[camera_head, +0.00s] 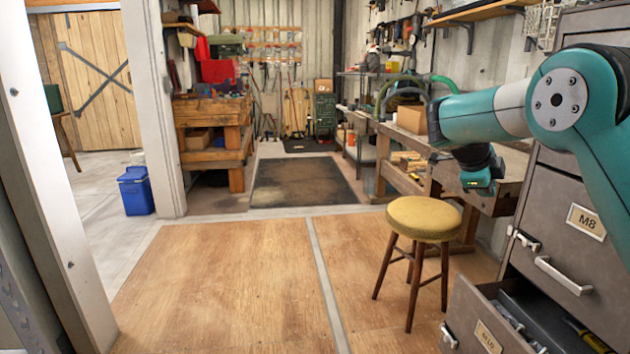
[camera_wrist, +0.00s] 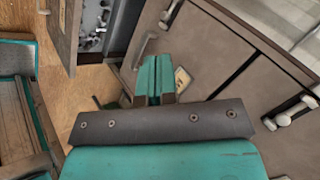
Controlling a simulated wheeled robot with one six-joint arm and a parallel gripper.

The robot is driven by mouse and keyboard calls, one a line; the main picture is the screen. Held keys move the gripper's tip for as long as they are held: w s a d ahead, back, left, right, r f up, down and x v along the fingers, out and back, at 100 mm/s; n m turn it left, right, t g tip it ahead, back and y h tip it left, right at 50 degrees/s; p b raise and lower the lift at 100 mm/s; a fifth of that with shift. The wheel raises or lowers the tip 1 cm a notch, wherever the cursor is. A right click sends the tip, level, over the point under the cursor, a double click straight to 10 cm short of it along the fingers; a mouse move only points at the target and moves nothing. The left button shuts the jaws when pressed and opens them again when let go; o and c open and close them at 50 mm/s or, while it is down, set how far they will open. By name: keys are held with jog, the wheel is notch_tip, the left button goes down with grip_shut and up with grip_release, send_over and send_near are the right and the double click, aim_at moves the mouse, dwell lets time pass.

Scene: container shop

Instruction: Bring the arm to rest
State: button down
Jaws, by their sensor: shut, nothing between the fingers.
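My teal arm reaches in from the right edge of the head view, bent at the elbow, with its far end hanging in front of the workbench and above the yellow stool. Which part of that end is the fingers I cannot tell there. In the wrist view my gripper (camera_wrist: 155,78) shows its two teal fingers side by side, closed together with nothing held. Behind the fingers is the grey cabinet front (camera_wrist: 205,50).
An open drawer (camera_head: 487,325) with metal parts sticks out of the grey cabinet (camera_head: 560,215) at the right. A yellow stool (camera_head: 424,217) stands left of it. A workbench (camera_head: 505,190) lies behind. The wooden floor (camera_head: 225,285) is clear.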

jog(key=s+a+n+y, duration=0.8)
jog(key=s+a+n, duration=1.2)
jog(key=s+n, duration=0.3)
jog(key=s+a+f+n+g+y, duration=0.1)
jog(key=s+a+n+g+y, duration=0.3)
jog(key=s+n, duration=0.9)
jog(key=s+r+m+p, duration=0.1)
jog(key=s+r+p, duration=0.1)
jog(key=r+p, duration=0.7)
jog(key=s+a+r+m+t+p, duration=0.1)
jog(key=s+r+p, duration=0.1)
jog(key=r+p, duration=0.6)
jog(key=shift+a+r+h+p, duration=0.3)
jog(key=shift+r+p, duration=0.1)
jog(key=shift+p, duration=0.05)
